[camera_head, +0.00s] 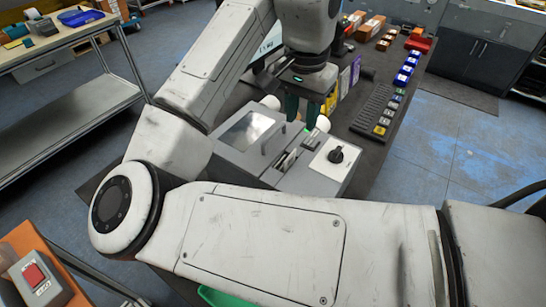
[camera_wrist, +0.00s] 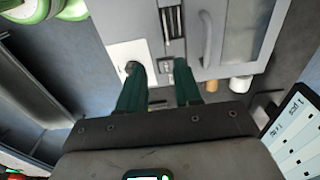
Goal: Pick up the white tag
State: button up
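I cannot make out the white tag for certain in either view. A grey machine (camera_head: 262,176) stands on the dark table, with a slot (camera_head: 284,162) in its top and a black knob (camera_head: 336,155). Small pale pieces show at the slot, but I cannot tell whether one is the tag. My gripper (camera_head: 302,110) hangs over the machine's far side with its dark green fingers apart. In the wrist view, my gripper (camera_wrist: 158,67) is open with nothing seen between its fingers, close to the slot (camera_wrist: 172,28) and knob (camera_wrist: 130,68).
The machine's lidded part with a handle (camera_wrist: 208,38) lies beside the slot. A dark rack with small keys (camera_head: 374,112), small blue bins (camera_head: 405,72) and boxes line the table behind. A screen (camera_wrist: 298,140) stands at the right in the wrist view.

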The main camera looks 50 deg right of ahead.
jog(key=p, duration=0.2)
send_near(289, 166)
jog(key=shift+y, duration=0.3)
jog(key=f, duration=0.3)
jog(key=d+f, duration=0.1)
jog(key=f, duration=0.1)
jog(key=shift+w+f, duration=0.1)
jog(key=shift+f, duration=0.2)
jog(key=shift+c, duration=0.3)
grip_shut()
